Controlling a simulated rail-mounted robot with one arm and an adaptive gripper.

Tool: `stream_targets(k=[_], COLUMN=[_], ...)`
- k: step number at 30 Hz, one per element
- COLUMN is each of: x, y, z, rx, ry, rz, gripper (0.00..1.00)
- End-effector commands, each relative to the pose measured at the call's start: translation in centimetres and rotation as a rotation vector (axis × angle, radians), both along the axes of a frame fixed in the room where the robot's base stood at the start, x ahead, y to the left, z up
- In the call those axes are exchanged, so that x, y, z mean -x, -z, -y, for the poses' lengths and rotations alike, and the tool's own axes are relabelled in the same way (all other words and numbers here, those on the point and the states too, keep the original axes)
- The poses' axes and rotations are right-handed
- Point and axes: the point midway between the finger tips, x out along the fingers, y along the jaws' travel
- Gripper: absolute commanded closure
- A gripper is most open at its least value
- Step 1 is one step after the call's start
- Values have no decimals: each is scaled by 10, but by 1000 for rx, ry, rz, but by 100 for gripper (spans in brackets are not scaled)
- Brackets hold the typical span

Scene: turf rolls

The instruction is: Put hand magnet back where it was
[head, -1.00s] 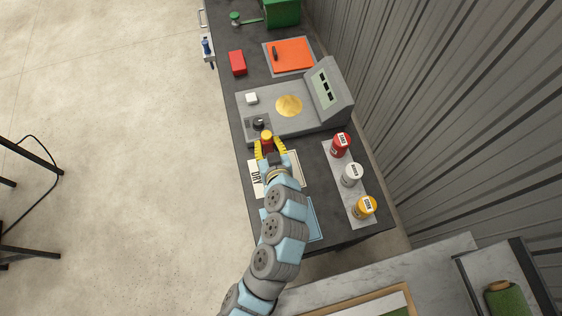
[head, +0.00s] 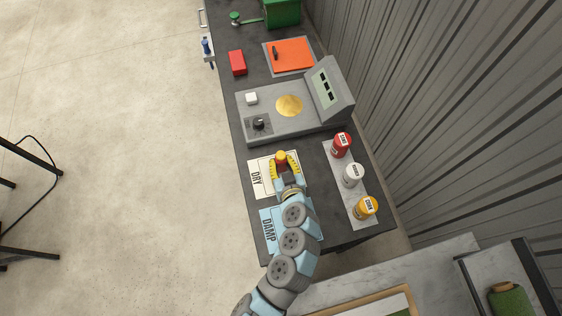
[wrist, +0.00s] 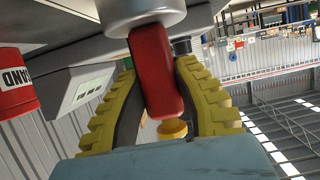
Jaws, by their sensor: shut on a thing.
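My gripper (head: 284,168) is shut on the hand magnet (head: 281,157), which has a red handle and a yellow top in the head view. In the wrist view, the red handle (wrist: 155,70) sits between my yellow ribbed fingers (wrist: 160,95), with a grey round end at one side and a yellow knob at the other. In the head view, my gripper and the magnet are over the white DRY card (head: 257,179). I cannot tell how high the magnet is above it.
A grey device (head: 308,122) with a gold disc stands just beyond. Red (head: 341,145), white (head: 353,175) and yellow (head: 366,208) jars stand on a strip at right. A blue DAMP card (head: 269,229) lies nearer. A red block (head: 237,62) and orange board (head: 290,54) lie farther back.

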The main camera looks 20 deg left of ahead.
Motion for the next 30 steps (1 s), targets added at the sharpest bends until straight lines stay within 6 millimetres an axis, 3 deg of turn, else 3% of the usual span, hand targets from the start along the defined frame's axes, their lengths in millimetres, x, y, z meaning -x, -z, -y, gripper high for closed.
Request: stream_targets(k=[13,14,15,16,30], x=[-1,0,0,0,3], y=[4,4,3,3,0], z=[0,0,0,0,3], rx=[-2,0,-1,-1,-1], ry=[1,1,1,1,2], rz=[3,2,2,2,1], gripper=[100,64,52,49,49])
